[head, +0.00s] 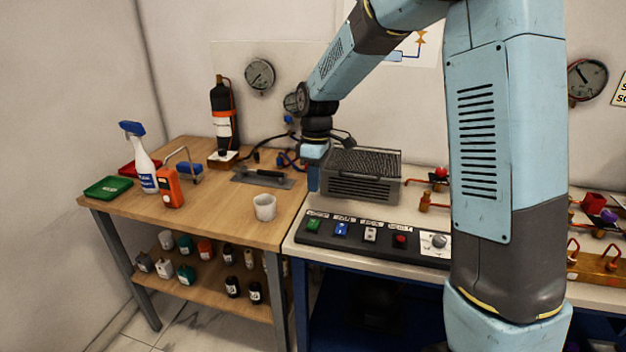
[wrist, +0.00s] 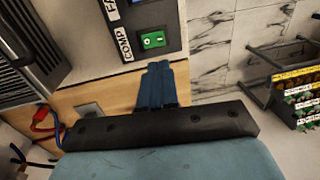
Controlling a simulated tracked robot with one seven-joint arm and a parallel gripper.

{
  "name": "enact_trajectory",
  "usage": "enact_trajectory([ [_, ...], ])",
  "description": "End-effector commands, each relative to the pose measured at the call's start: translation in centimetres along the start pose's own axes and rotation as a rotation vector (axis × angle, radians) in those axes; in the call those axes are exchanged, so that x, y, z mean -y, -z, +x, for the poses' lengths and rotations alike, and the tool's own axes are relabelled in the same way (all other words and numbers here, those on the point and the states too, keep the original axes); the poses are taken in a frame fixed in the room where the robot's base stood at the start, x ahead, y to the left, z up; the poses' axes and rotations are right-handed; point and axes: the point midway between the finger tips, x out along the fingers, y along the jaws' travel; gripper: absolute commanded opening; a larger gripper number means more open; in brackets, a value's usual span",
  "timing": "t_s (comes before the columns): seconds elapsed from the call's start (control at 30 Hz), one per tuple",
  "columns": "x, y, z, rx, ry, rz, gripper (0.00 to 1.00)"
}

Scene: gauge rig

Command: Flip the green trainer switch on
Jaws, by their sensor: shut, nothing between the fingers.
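The green switch (head: 314,224) is the leftmost control on a dark sloped panel (head: 331,240) at the front of the white bench. In the wrist view the green switch (wrist: 153,39) sits beside a label reading COMP. I cannot tell which way its rocker is tipped. My gripper (head: 313,188) is above and behind the panel in the head view, pointing down. In the wrist view my gripper (wrist: 160,68) has its blue fingers together and empty, with their tips just short of the switch in the picture. Whether they touch it is not clear; they look apart.
A blue switch (head: 341,230), a white switch (head: 371,235), a red button (head: 401,239) and a knob (head: 437,241) share the panel. A grey vented box (head: 362,178) stands behind it. A white cup (head: 265,207) stands on the wooden table to the left.

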Motion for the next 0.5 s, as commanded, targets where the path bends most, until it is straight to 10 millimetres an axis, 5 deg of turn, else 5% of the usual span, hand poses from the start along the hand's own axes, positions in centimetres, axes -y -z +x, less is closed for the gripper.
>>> enact_trajectory([
  [0.5, 0.1, 0.0, 8.8, 0.002, 0.002, -0.001, 0.00],
])
